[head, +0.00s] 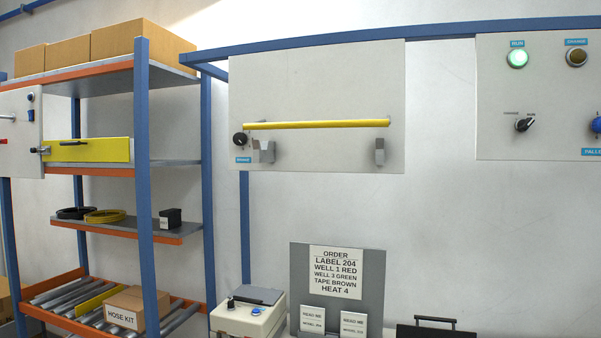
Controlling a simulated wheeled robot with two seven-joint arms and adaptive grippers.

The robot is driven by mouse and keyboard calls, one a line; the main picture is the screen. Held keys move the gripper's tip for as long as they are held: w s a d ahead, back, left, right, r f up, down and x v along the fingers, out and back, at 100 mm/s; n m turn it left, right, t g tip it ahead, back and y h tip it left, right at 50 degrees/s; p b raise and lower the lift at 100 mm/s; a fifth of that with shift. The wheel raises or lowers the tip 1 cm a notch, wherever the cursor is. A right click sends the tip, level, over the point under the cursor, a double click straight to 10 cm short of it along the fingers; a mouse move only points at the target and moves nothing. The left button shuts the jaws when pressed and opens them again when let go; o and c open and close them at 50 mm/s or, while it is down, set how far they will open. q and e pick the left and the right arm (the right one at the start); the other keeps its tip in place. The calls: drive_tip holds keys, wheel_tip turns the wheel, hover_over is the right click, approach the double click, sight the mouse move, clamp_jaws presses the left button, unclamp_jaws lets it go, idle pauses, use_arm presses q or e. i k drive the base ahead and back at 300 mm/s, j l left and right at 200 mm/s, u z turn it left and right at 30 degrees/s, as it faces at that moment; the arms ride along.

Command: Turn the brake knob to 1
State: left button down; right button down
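A round black knob (240,139) sits at the lower left of a grey panel, above a small blue label (243,160) that is too small to read surely. A yellow bar (317,125) runs across this panel beside the knob. A black selector knob (524,124) with a light pointer tilted up to the right is on the right-hand panel. I cannot tell for sure which knob is the brake knob. Neither of my grippers shows in the head view.
The right panel has a lit green lamp (517,59), an unlit amber lamp (577,57) and a blue knob (597,124) at the picture's edge. A blue-posted shelf (144,180) stands left. An order board (372,280) and a light box (245,318) stand below.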

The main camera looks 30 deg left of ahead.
sight(239, 138)
drive_tip(key=j+z, duration=0.2)
drive_tip(key=j, duration=0.75)
drive_tip(key=k+j+z, duration=0.2)
drive_tip(key=j, duration=0.75)
drive_tip(key=i+j, duration=0.05)
drive_tip(key=i, duration=0.05)
